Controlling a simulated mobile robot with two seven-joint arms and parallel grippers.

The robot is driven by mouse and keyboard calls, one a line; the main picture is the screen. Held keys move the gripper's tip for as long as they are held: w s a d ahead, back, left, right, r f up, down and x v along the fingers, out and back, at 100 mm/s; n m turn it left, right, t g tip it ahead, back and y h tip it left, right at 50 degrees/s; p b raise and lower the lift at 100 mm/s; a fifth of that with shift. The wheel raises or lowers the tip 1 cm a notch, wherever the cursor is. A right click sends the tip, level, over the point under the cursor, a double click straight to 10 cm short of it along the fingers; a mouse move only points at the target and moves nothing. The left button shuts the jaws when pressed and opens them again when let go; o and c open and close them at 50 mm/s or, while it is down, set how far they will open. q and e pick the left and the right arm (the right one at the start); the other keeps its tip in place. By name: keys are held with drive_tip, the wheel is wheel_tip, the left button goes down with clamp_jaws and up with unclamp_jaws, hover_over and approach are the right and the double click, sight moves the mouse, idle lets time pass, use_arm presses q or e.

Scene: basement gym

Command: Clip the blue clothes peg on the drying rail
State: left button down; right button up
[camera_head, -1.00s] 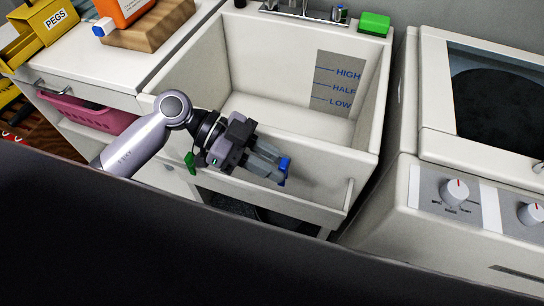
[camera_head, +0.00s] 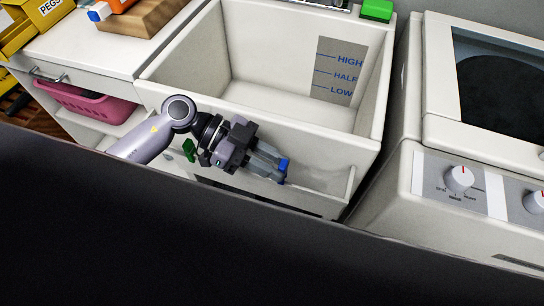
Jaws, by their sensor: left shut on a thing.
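The blue clothes peg (camera_head: 283,166) is at the tips of my left gripper (camera_head: 270,164), which is shut on it. The peg is partly hidden by the fingers. The gripper points right, in front of the sink's front wall. The drying rail (camera_head: 308,208) appears as a pale bar along the front of the sink, with a bracket at its right end. The peg shows above the rail in the picture; I cannot tell the gap in depth, but no contact is visible. My right gripper is not in view.
A green peg-like piece (camera_head: 188,150) is by the rail's left end. The white sink (camera_head: 255,108) has level marks inside. A washing machine (camera_head: 408,160) stands on the right. A counter (camera_head: 95,52) with a wooden block (camera_head: 142,20) and a pink basket (camera_head: 88,104) below are left.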

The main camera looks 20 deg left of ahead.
use_arm(q)
drive_tip(key=shift+f+b, duration=0.45)
drive_tip(key=shift+f, duration=0.9)
drive_tip(key=c, duration=0.8)
unclamp_jaws()
drive_tip(key=shift+c, duration=0.2)
wheel_tip(320, 180, up, 20)
drive_tip(key=p, duration=0.2)
